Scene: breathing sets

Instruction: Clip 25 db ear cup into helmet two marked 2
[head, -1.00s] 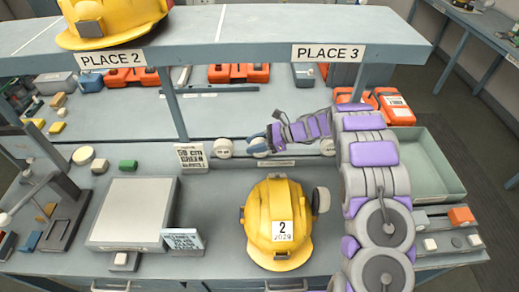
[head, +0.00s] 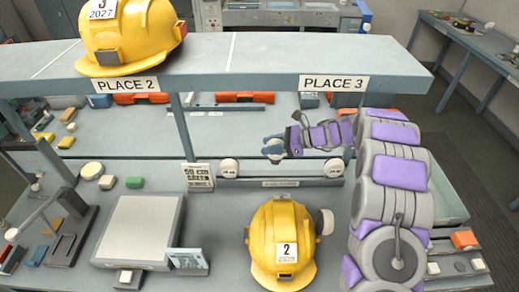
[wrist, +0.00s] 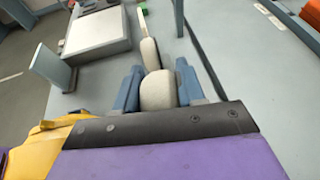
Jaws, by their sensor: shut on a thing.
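A yellow helmet (head: 268,240) with a white label marked 2 and 2029 sits on the bench. One grey-white ear cup (head: 325,221) is on its right side; no cup shows on its left. My gripper (head: 274,150) is above the ear cup rack (head: 280,183), behind the helmet. In the wrist view, its blue fingers (wrist: 157,88) are shut on a pale ear cup (wrist: 158,92). Two other ear cups remain at the rack's left end (head: 228,168) and right end (head: 333,168). Their markings are too small to read surely. The helmet's yellow edge shows at the wrist view's lower left (wrist: 38,148).
A shelf (head: 240,65) labelled PLACE 2 and PLACE 3 spans above the bench, with another yellow helmet (head: 130,38) on it. A pale platform (head: 138,230) and a small sign (head: 187,262) stand left of helmet 2. A green tray (head: 450,200) is at right.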

